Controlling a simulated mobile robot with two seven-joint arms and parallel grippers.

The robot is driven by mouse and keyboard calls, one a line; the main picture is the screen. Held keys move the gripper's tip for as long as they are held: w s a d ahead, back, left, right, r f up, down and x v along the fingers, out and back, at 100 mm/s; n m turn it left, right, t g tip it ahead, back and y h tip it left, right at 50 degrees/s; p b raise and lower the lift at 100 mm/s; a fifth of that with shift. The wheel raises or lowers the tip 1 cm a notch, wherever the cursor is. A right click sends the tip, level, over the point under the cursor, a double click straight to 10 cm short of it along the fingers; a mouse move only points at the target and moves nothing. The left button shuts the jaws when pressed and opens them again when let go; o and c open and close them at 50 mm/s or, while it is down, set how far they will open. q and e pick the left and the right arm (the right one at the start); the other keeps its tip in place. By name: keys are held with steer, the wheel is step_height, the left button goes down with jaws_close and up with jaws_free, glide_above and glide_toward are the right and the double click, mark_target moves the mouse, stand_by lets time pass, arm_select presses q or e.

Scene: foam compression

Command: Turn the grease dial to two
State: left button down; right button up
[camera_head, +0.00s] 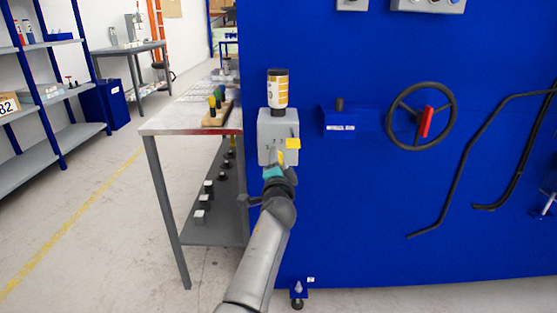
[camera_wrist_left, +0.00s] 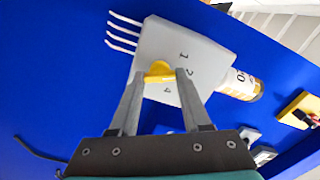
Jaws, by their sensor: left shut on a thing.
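The grease dial is a small yellow knob (camera_wrist_left: 158,74) on the face of a light grey box (camera_wrist_left: 190,54) marked with the numbers 1, 2 and 4. In the head view the grey box (camera_head: 274,126) is on the blue panel's left part, under a bottle with a yellow and white label (camera_head: 278,92). My left gripper (camera_wrist_left: 160,80) is shut on the yellow knob, one finger on each side. I cannot tell which number the knob points at. My right gripper is not in view.
A handwheel with a red handle (camera_head: 424,121) and black pipes (camera_head: 462,165) are farther right on the blue panel (camera_head: 350,210). A metal table (camera_head: 190,116) stands close on the left.

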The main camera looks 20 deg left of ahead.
arm_select(q)
steer(key=shift+m, duration=0.5)
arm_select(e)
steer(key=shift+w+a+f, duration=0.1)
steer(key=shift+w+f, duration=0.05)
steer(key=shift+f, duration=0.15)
arm_select(q)
steer(key=shift+c, duration=1.8)
jaws_free()
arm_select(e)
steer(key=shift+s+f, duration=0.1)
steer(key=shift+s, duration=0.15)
